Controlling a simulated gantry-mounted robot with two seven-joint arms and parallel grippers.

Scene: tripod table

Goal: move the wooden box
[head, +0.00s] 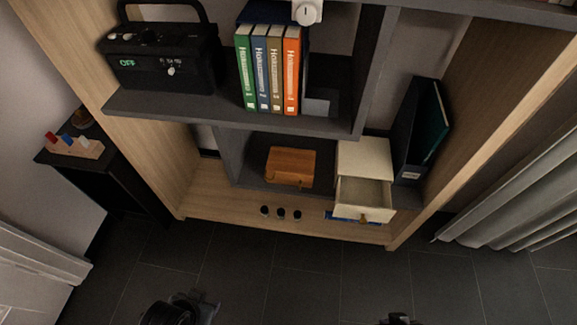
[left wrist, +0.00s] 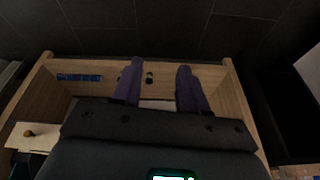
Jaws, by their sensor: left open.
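The wooden box (head: 290,165) is a small orange-brown box on the dark lower shelf, left of a cream drawer unit. It stands apart from my grippers. My left gripper (head: 205,302) is low at the bottom edge of the head view, in front of and below the shelf unit. In the left wrist view its two purplish fingers (left wrist: 159,88) are spread with nothing between them. The wooden box cannot be made out in that view. Only a small dark part of my right arm shows at the bottom edge of the head view; its fingers cannot be made out.
The cream drawer unit (head: 364,160) has its lower drawer (head: 364,214) pulled out. Several small dark round items (head: 281,214) and a blue item (head: 341,216) lie on the wooden bottom board. Books (head: 268,70) and a black radio (head: 163,60) stand on the shelf above. A black file holder (head: 413,135) stands right.

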